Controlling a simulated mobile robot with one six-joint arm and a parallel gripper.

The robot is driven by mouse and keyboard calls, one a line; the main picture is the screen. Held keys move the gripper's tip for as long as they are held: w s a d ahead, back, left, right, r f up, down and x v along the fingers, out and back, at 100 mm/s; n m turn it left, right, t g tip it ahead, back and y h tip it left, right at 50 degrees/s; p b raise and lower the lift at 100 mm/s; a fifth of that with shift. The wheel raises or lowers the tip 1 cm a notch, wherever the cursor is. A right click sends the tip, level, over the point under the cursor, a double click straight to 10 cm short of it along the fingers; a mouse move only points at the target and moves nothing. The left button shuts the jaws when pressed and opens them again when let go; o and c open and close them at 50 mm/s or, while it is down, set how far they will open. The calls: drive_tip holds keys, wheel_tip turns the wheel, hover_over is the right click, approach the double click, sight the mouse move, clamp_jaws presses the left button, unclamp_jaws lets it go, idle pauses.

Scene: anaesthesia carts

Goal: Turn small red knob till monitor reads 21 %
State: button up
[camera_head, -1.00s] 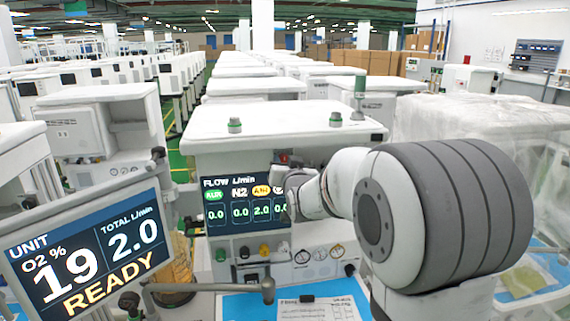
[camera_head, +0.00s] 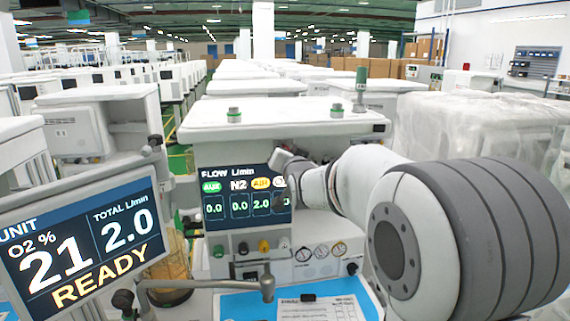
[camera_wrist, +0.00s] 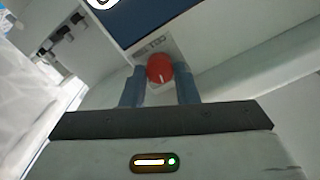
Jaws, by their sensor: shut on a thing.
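The small red knob (camera_wrist: 160,69) is between the two blue-grey fingers of my gripper (camera_wrist: 159,84) in the wrist view. In the head view my arm reaches to the right end of the flow panel, and the knob is hidden there. The monitor (camera_head: 85,245) at the left reads O2 21 %, total 2.0 L/min and READY. The flow display (camera_head: 243,195) reads 0.0, 0.0 and 2.0, with its right column partly hidden by my arm.
The white cart top (camera_head: 285,117) carries green-capped fittings. Below the flow display are small knobs and gauges (camera_head: 320,250). A blue work surface with a paper sheet (camera_head: 322,308) lies in front. A plastic-wrapped unit (camera_head: 475,130) stands at the right.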

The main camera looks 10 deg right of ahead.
drive_tip(key=o, duration=1)
drive_tip(key=s+b, duration=0.2)
drive_tip(key=s, duration=0.5)
drive_tip(key=shift+s, duration=0.4)
drive_tip(key=s+f+n+g, duration=0.2)
drive_tip(key=s+f+g, duration=0.5)
drive_tip(key=s+f, duration=0.4)
drive_tip(key=s+f+n+g, duration=0.3)
drive_tip(key=s+f+g, duration=0.5)
drive_tip(key=s, duration=1.1)
wheel_tip(320, 180, down, 4)
drive_tip(key=shift+r, duration=0.1)
